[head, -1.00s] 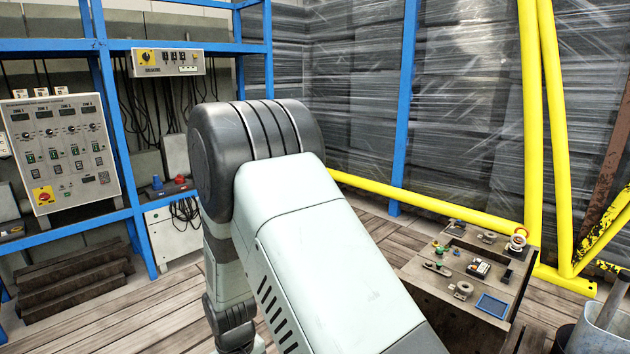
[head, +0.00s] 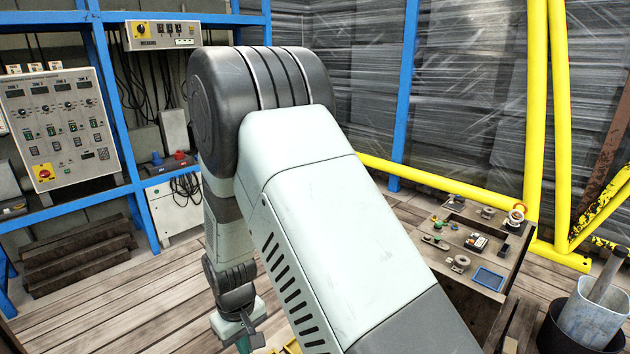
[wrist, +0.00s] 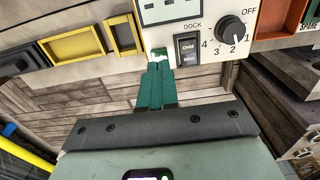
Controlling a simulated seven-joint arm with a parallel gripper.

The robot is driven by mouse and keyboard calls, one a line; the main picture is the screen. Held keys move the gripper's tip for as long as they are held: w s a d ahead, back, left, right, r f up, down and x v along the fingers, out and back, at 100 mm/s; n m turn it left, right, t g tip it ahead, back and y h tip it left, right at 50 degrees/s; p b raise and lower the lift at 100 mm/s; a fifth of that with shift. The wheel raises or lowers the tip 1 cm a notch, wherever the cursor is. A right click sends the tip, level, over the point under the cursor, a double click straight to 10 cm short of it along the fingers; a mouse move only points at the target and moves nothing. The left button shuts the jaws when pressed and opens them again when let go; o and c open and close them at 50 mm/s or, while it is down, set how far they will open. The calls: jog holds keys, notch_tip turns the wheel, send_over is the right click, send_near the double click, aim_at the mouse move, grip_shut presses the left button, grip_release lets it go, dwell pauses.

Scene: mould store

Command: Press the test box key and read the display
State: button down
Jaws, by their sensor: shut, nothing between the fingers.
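In the wrist view the cream test box (wrist: 262,8) is at the top, cut off by the frame edge. Its display (wrist: 172,10) shows only its lower part, and I can read no value. In the head view the box is hidden.
Yellow trays (wrist: 73,46) lie left of the box, and an orange tray (wrist: 281,17) lies right of it. In the head view a bench with small parts (head: 474,284) stands right of my arm. A control panel (head: 60,122) is on the blue shelving at left.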

jog(key=shift+r, duration=2.15)
jog(key=d+r+m+t, duration=0.1)
jog(key=d+r+m, duration=0.1)
jog(key=d+r, duration=0.6)
jog(key=d+r+m+t, duration=0.15)
jog(key=d+r, duration=0.25)
jog(key=r, duration=0.8)
jog(key=s+d+r+m+t, duration=0.1)
jog(key=s+d+r+m, duration=0.1)
jog(key=s+d+r, duration=0.3)
jog(key=s+d+r+m+t, duration=0.2)
jog(key=s+d+r, duration=0.4)
jog(key=s, duration=0.5)
jog(key=shift+s+d+r+m, duration=0.15)
jog(key=shift+s+d+m, duration=0.3)
jog(key=shift+d, duration=0.75)
